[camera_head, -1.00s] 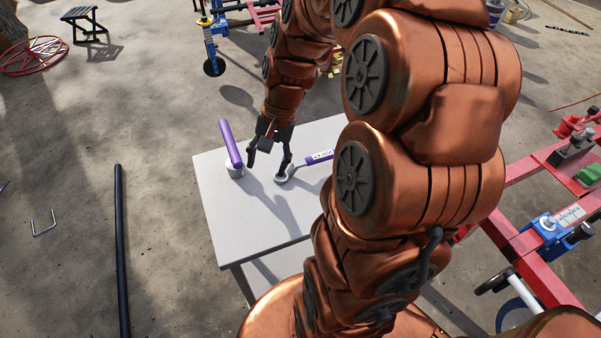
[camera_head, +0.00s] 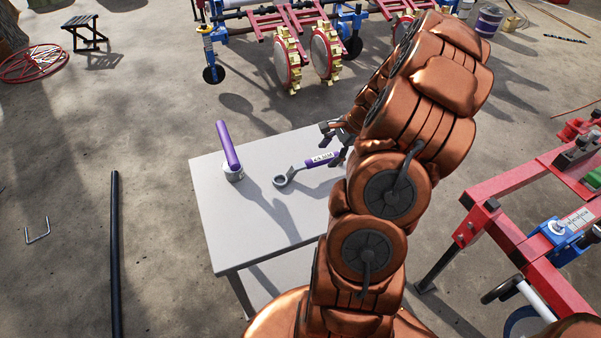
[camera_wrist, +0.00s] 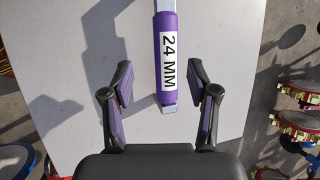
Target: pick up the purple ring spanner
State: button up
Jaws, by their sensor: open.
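The ring spanner (camera_head: 308,164) lies on the grey table, its metal ring end to the left and its purple grip to the right. In the wrist view its purple grip (camera_wrist: 166,60) carries a white label reading "24 MM"; the ring end is out of that view. My gripper (camera_head: 337,140) is at the grip end of the spanner, near the table's right side. In the wrist view my gripper (camera_wrist: 160,100) is open, its two fingers apart on either side of the grip's end, with nothing between them touching. The height gap is hard to tell.
The grey table (camera_head: 235,225) is mostly bare. A purple cylinder on a pale round base (camera_head: 230,155) stands near its left back corner. Red and blue farm machinery (camera_head: 300,45) stands behind, and a red frame (camera_head: 510,230) is at right.

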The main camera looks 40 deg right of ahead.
aim_at(321, 158)
jog(key=shift+w+p+x, duration=0.15)
jog(key=shift+p+x, duration=0.05)
jog(key=shift+x, duration=1.3)
jog(key=shift+w+p+x, duration=0.2)
jog(key=shift+x, duration=1.3)
jog(key=shift+d+r, duration=0.1)
grip_shut()
